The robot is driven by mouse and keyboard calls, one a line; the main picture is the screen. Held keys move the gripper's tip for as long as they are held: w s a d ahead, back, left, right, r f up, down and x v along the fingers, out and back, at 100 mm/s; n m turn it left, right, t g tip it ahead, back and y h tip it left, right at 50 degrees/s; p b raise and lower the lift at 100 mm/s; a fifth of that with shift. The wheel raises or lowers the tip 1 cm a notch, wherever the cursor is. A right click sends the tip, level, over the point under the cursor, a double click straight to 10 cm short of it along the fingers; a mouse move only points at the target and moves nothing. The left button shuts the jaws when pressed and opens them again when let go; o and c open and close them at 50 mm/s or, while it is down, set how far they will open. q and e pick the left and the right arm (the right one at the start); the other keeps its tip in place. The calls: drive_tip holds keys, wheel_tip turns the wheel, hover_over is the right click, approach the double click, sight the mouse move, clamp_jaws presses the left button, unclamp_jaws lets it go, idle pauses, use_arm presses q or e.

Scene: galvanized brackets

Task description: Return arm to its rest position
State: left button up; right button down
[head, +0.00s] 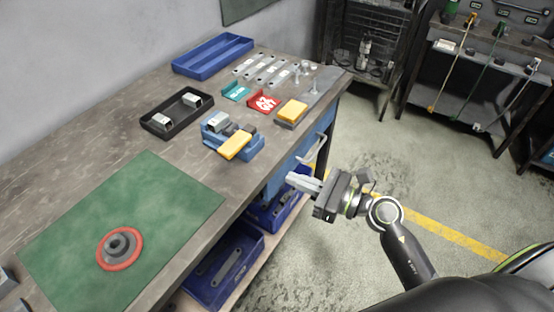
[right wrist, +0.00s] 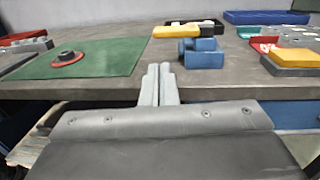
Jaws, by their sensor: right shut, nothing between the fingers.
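My right gripper (head: 300,183) is shut and empty. In the head view it hangs in the air just off the workbench's right edge, with its fingers pointing left toward the bench. In the right wrist view its fingertips (right wrist: 159,72) are together in front of the bench edge. My right arm comes in from the lower right in the head view. My left gripper is not in view.
The workbench (head: 90,128) holds a green mat (head: 165,195) with a red-rimmed disc (head: 119,248), a blue vise-like block (head: 245,152) with a yellow piece (head: 235,146), a black tray (head: 152,125) and a blue tray (head: 185,68). Blue bins (head: 255,240) sit below. Floor right of the bench is clear.

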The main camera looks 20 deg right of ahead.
drive_tip(key=w+d+f+m+t+h, duration=0.1)
drive_tip(key=d+f+m+t+h, duration=0.2)
drive_tip(key=f+m, duration=0.55)
drive_tip(key=w+d+f+m+h, duration=0.1)
drive_tip(key=d+f+m+h, duration=0.35)
drive_tip(key=f+m, duration=0.4)
drive_tip(key=s+d+f+m+g+h, duration=0.2)
drive_tip(key=s+d+f+m, duration=0.1)
drive_tip(key=f+m, duration=0.4)
drive_tip(key=s+d+f+m+g+h, duration=0.1)
drive_tip(key=s+d+f+m+h, duration=0.3)
drive_tip(key=f, duration=0.5)
drive_tip(key=s+f+m+g, duration=0.6)
drive_tip(key=s+f+m, duration=0.4)
drive_tip(key=s+f, duration=0.3)
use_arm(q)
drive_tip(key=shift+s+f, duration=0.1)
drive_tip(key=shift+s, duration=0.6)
use_arm(e)
drive_tip(key=s+a+f+m+g, duration=0.1)
drive_tip(key=s+f+m+g, duration=0.2)
drive_tip(key=s, duration=0.6)
drive_tip(key=s+a+f+m+g, duration=0.1)
drive_tip(key=s+f+m, duration=0.3)
drive_tip(key=s, duration=0.5)
drive_tip(key=shift+s+a+f+g, duration=0.3)
drive_tip(key=shift+s+g, duration=0.1)
drive_tip(key=shift+g, duration=0.5)
